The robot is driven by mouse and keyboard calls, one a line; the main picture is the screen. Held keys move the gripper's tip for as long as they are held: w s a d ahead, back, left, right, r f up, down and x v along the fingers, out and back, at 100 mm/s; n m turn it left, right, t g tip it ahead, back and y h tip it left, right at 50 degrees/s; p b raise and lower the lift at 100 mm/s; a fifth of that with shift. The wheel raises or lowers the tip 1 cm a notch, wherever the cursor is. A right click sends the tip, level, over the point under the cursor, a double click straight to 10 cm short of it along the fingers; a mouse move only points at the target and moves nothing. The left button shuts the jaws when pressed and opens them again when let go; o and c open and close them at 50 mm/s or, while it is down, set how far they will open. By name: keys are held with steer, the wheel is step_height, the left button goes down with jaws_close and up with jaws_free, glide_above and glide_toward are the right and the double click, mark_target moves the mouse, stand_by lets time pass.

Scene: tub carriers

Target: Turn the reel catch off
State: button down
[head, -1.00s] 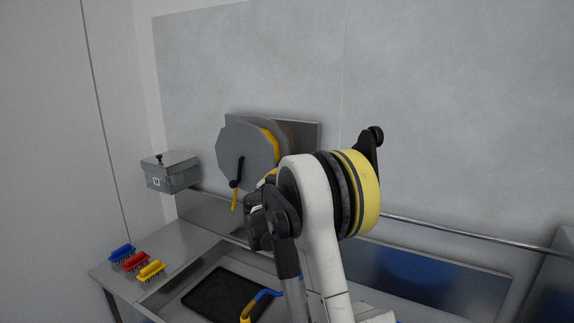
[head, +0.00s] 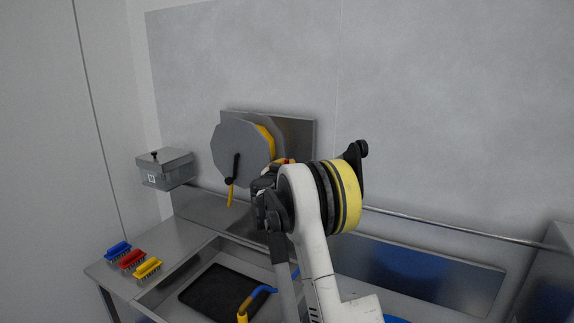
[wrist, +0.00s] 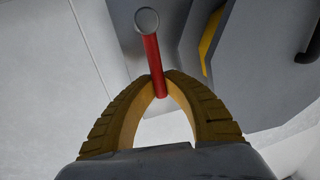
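The hose reel (head: 240,150) is a grey many-sided disc with yellow hose, mounted on a wall plate; a black crank is on its face. In the wrist view the reel catch (wrist: 151,55) is a red rod with a grey round end, running between my two fingertips. In the head view a small bit of red shows beside the reel's right side, mostly hidden by my arm. My gripper (wrist: 158,82) has its yellow-brown ribbed fingers bowed in, with the tips against both sides of the red rod. In the head view its fingers are hidden.
A grey box (head: 165,168) hangs on the wall at left. Blue, red and yellow brushes (head: 132,259) lie on the steel counter. A black tray (head: 222,290) and a blue-and-yellow spray handle (head: 255,298) are below. A metal rail (head: 450,226) runs along the wall at right.

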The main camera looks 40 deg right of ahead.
steer(key=w+n, duration=0.1)
steer(key=n+b, duration=0.1)
steer(key=shift+w+a+f+n+g, duration=0.15)
steer(key=shift+w+a+n+g, duration=0.15)
steer(key=shift+w+a+n, duration=0.1)
steer(key=c, duration=1.4)
jaws_free()
